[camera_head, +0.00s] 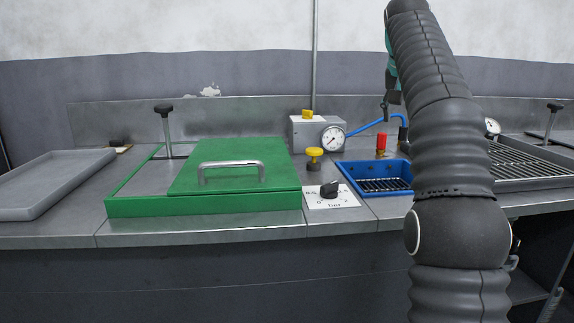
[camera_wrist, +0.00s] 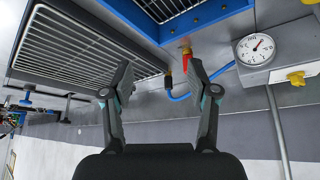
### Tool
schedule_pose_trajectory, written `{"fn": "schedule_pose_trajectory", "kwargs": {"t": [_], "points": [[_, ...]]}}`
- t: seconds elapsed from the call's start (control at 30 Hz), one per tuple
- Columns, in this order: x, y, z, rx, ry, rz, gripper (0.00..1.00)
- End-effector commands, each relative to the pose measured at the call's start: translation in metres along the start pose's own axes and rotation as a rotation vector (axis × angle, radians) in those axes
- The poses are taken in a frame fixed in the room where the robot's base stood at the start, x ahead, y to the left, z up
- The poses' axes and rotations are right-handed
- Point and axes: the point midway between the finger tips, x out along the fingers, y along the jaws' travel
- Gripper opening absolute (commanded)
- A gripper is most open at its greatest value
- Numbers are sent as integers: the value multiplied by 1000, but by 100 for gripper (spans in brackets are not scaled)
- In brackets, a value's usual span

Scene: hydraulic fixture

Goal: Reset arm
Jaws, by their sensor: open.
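My arm stands raised at the right of the head view, in front of the workbench, and hides part of it. My gripper (camera_wrist: 160,95) shows in the wrist view with its two fingers spread apart and nothing between them. The wrist view looks upside down onto the bench. Beyond the fingers are a hose fitting with a red part and the blue hose. In the head view the gripper's fingers are mostly hidden or too small to tell.
The bench holds a grey tray (camera_head: 55,182), a green box with a handled lid (camera_head: 235,178), a gauge block (camera_head: 304,134), a yellow valve knob (camera_head: 314,156), a black dial (camera_head: 329,190), a blue grated basin (camera_head: 350,171) and a metal rack (camera_head: 530,170). A vertical pipe (camera_head: 314,50) runs up the wall.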

Motion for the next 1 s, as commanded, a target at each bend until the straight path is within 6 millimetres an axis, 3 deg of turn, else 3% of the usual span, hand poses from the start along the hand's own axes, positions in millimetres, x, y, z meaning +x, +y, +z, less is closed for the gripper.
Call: {"fn": "schedule_pose_trajectory", "kwargs": {"t": [0.37,0.57,0.77,1.0], "points": [[-13,0,21,-49,-3,-21,59],[-21,1,43,-89,-6,-38,59],[-29,5,89,-153,-10,-69,59],[-27,16,166,-232,-13,-112,59]]}}
